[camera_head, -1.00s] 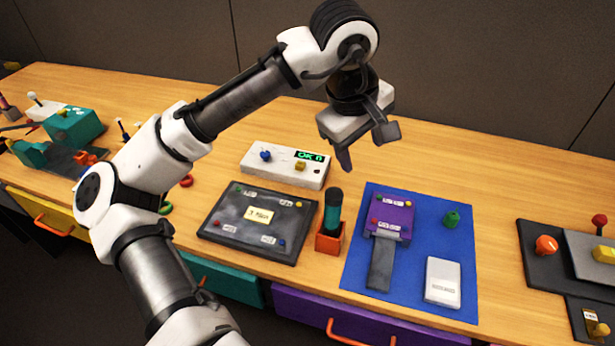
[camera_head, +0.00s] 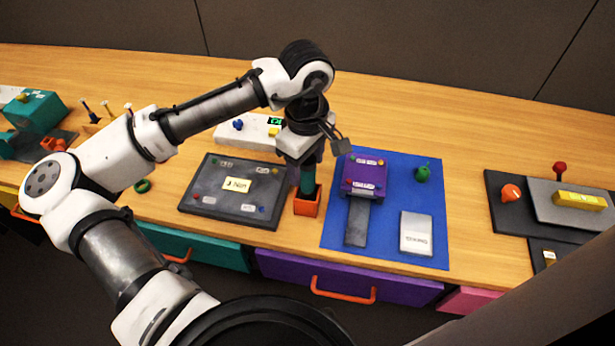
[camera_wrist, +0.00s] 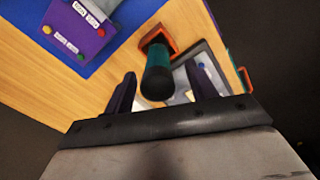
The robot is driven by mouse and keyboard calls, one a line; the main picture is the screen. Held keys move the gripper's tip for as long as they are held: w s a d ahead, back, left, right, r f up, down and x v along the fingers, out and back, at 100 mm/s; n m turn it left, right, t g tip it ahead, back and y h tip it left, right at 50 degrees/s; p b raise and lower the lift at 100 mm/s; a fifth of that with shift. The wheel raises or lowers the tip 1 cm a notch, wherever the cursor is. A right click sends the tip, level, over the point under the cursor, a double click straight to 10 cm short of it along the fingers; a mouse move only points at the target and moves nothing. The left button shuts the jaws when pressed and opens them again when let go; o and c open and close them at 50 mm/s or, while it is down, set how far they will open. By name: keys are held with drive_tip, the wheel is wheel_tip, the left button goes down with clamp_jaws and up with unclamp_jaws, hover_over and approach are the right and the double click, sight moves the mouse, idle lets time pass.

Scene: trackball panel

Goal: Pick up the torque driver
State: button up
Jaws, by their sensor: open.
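The torque driver appears to be the teal handle with a black top (camera_head: 307,181). It stands upright in a small orange holder (camera_head: 307,203) on the wooden bench. My gripper (camera_head: 316,157) is open, directly above the holder, and hides the driver's upper part in the head view. In the wrist view the driver (camera_wrist: 158,76) shows end-on between my two spread fingers (camera_wrist: 162,88), its black end towards the camera. I see no finger clearly touching it. The orange holder (camera_wrist: 171,38) shows beyond it.
Left of the holder lies a dark panel (camera_head: 205,191); a white box (camera_head: 254,126) sits behind. To the right, a blue mat (camera_head: 333,228) carries a purple device (camera_head: 365,178), a green object (camera_head: 422,173) and a white box (camera_head: 416,232). Bare wood lies behind the mat.

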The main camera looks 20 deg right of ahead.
sight(308, 184)
drive_tip(key=shift+d+f+p, duration=0.15)
drive_tip(key=shift+f+p, duration=0.15)
drive_tip(key=shift+f, duration=1.6)
drive_tip(key=c, duration=1.1)
drive_tip(key=shift+r, duration=0.1)
